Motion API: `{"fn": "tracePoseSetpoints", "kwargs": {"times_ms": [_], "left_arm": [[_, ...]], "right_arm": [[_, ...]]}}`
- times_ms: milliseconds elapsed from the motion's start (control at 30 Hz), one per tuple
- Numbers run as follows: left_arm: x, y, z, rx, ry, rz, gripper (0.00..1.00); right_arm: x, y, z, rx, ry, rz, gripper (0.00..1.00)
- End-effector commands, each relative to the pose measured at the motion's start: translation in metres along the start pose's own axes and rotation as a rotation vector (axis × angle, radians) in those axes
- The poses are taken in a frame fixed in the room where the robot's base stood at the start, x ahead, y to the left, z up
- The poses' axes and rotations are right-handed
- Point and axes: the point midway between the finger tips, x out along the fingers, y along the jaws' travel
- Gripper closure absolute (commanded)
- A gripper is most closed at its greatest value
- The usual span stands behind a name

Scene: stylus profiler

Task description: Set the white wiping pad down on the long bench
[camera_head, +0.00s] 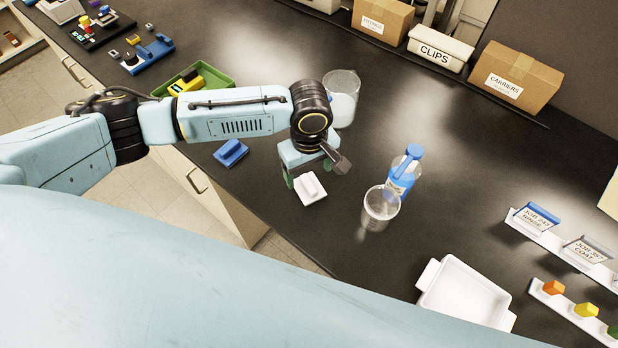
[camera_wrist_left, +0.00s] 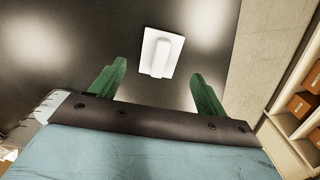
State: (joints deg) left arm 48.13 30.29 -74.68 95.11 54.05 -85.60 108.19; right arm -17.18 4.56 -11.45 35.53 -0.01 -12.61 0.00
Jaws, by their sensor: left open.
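The white wiping pad (camera_head: 310,190) lies flat on the black top of the long bench (camera_head: 290,235), near its front edge. It has a raised white grip along its middle. In the left wrist view the pad (camera_wrist_left: 160,53) sits ahead of and between the fingertips, apart from both. My left gripper (camera_head: 303,180) is open and empty, its green fingers just beside and above the pad in the head view. The left wrist view shows both green fingers (camera_wrist_left: 157,80) spread wide. My right gripper does not show.
A blue pad (camera_head: 231,153) lies left of the gripper. A clear cup (camera_head: 381,207), a blue-capped bottle (camera_head: 404,172) and a clear beaker (camera_head: 342,98) stand to the right and behind. A white tray (camera_head: 433,272) is at front right. A green tray (camera_head: 222,81) is behind the arm.

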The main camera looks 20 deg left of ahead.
Motion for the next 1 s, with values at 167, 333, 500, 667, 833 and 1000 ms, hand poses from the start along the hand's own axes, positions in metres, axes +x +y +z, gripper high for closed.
{"fn": "tracePoseSetpoints", "kwargs": {"times_ms": [167, 333, 500, 667, 833, 1000], "left_arm": [[-0.038, 0.0, -0.001, 0.001, 0.001, 0.002, 0.25], [-0.058, 0.0, 0.0, 0.0, 0.0, -0.001, 0.25], [-0.064, 0.0, 0.0, -0.001, 0.0, 0.0, 0.25], [-0.064, 0.0, 0.0, -0.001, 0.0, -0.001, 0.25], [-0.064, 0.0, 0.0, -0.001, 0.0, -0.001, 0.25], [-0.064, 0.0, 0.0, 0.0, 0.0, -0.001, 0.25]], "right_arm": [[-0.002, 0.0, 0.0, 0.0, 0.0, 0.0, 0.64], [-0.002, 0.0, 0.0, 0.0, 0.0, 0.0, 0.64], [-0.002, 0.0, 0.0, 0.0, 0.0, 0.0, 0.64], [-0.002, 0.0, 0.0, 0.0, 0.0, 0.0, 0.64], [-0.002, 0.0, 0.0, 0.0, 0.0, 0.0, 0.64], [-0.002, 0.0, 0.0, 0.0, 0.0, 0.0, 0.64]]}}
